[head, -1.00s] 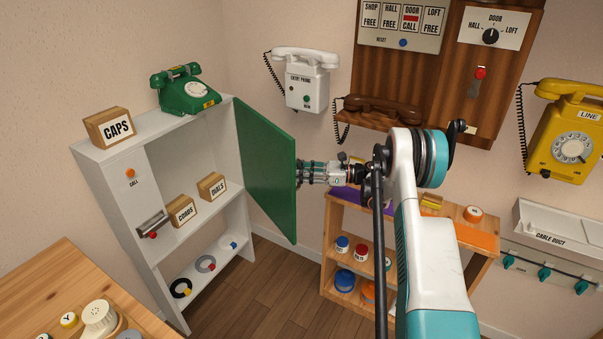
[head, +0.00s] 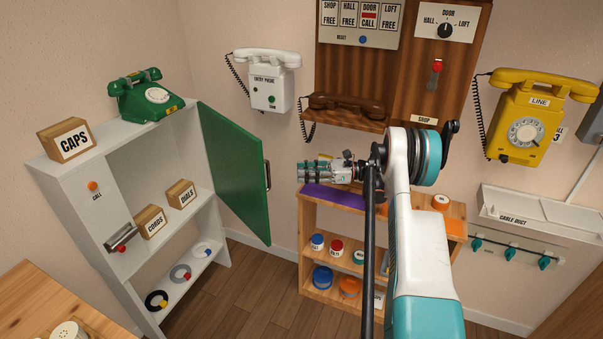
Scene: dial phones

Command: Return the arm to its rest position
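My arm (head: 400,230) rises from the bottom of the head view, bends at the top and reaches left. My gripper (head: 303,171) is at its left end, in front of the wall and just above the purple top of the wooden shelf. It is to the right of the open green cabinet door, with a gap to the door's handle. The fingers are small and seen side-on, so whether they are open or shut is not clear. I see nothing held in them.
The green door (head: 236,172) stands open from the white cabinet (head: 95,225). A low wooden shelf (head: 455,208) with jars is behind my arm. A brown handset (head: 347,107) and panel, a white entry phone (head: 268,82) and a yellow phone (head: 527,115) hang on the wall.

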